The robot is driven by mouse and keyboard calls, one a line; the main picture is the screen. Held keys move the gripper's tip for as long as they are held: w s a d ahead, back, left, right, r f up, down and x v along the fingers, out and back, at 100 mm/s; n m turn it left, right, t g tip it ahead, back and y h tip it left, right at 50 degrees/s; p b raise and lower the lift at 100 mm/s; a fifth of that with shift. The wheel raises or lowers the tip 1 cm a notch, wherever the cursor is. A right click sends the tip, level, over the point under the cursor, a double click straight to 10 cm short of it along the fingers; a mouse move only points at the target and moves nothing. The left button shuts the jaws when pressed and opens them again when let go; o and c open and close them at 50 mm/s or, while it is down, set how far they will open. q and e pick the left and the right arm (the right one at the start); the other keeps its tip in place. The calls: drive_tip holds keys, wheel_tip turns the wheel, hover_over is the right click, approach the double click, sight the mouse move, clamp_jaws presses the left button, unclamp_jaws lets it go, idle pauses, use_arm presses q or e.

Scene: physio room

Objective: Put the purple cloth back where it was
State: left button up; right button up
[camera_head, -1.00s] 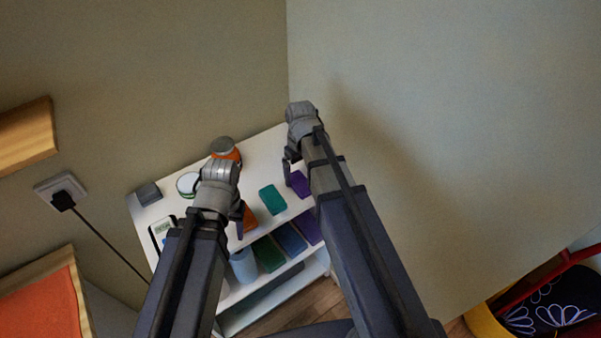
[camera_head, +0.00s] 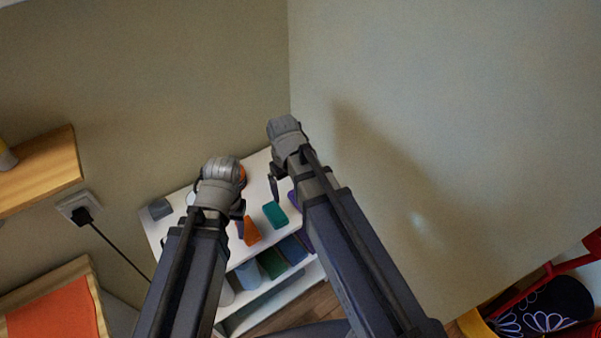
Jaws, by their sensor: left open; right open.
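A purple cloth (camera_head: 293,199) lies on the white shelf unit's top (camera_head: 257,172), to the right of a teal cloth (camera_head: 275,215). My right arm hides most of it. Another purple piece (camera_head: 306,241) shows on the level below, beside a blue piece (camera_head: 293,249), also partly behind my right arm. My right gripper (camera_head: 275,187) is open and empty above the top, just left of the upper purple cloth. My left gripper (camera_head: 238,209) is open and empty above the top, left of an orange piece (camera_head: 251,232).
A green piece (camera_head: 273,263) and a light blue cylinder (camera_head: 247,273) stand on the lower level. A dark grey block (camera_head: 160,208) is at the top's left corner. Walls close in behind and right. A wooden shelf (camera_head: 45,172) juts out at left above a plugged-in cord (camera_head: 82,215).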

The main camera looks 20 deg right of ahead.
drive_tip(key=s+a, duration=0.5)
drive_tip(key=s, duration=0.4)
drive_tip(key=shift+s+a+h, duration=0.25)
drive_tip(key=shift+a+h, duration=0.15)
drive_tip(key=shift+r, duration=0.1)
wheel_tip(320, 180, down, 3)
drive_tip(key=b, duration=0.2)
drive_tip(key=shift+r+b, duration=0.1)
drive_tip(key=shift+b, duration=0.25)
